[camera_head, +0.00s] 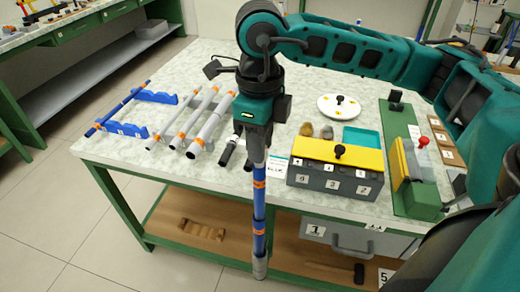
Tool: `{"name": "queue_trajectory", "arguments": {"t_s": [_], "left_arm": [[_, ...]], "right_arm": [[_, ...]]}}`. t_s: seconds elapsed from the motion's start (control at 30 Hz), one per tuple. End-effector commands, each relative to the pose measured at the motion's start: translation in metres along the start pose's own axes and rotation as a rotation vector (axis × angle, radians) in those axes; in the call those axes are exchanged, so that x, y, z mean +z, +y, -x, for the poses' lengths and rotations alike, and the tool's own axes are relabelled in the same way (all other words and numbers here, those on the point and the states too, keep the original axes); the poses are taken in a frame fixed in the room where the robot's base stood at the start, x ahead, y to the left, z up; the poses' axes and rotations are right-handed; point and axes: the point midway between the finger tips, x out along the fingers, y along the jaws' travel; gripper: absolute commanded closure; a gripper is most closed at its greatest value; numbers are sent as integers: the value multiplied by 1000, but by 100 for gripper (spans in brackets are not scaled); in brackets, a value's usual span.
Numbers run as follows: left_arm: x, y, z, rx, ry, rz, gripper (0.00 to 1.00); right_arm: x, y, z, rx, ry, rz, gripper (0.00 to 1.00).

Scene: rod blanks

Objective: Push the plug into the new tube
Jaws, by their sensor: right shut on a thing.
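My right gripper (257,150) comes in from the upper right and points down near the table's front edge. It is shut on a long blue tube (259,205) with orange bands, which hangs upright in front of the table edge. The tube's lower end has a grey section (260,268); I cannot tell whether this is a plug. Several grey tubes (212,122) with orange bands lie side by side on the table, left of the gripper. A thin blue rod (118,108) lies across blue supports (157,97) farther left. My left gripper is out of view.
A grey box with a yellow lid (340,152) and numbered front stands right of the gripper. Beyond it are a teal tray (362,137) and a white dial (340,106). A green fixture (405,150) stands at the right.

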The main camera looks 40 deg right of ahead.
Motion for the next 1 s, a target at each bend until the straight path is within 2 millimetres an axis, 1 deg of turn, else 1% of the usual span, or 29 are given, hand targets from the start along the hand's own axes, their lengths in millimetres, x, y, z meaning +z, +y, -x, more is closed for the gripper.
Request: {"name": "queue_trajectory", "arguments": {"t_s": [0.03, 0.13, 0.37, 0.5, 0.53, 0.8, 1.0], "left_arm": [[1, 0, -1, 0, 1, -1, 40], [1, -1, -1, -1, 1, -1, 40], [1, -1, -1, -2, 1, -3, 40], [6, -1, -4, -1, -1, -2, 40], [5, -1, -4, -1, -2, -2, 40], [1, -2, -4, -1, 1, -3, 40], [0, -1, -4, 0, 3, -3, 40]], "right_arm": [[-1, 0, -10, 3, 4, 0, 98], [0, 0, -21, 1, 1, 1, 98], [0, 0, -22, 1, 0, 1, 98], [0, 0, -27, 1, 0, 1, 98], [0, 0, -26, 1, -1, 1, 70], [0, 0, -25, 1, 0, 1, 45], [0, 0, -24, 1, 0, 1, 45]]}}
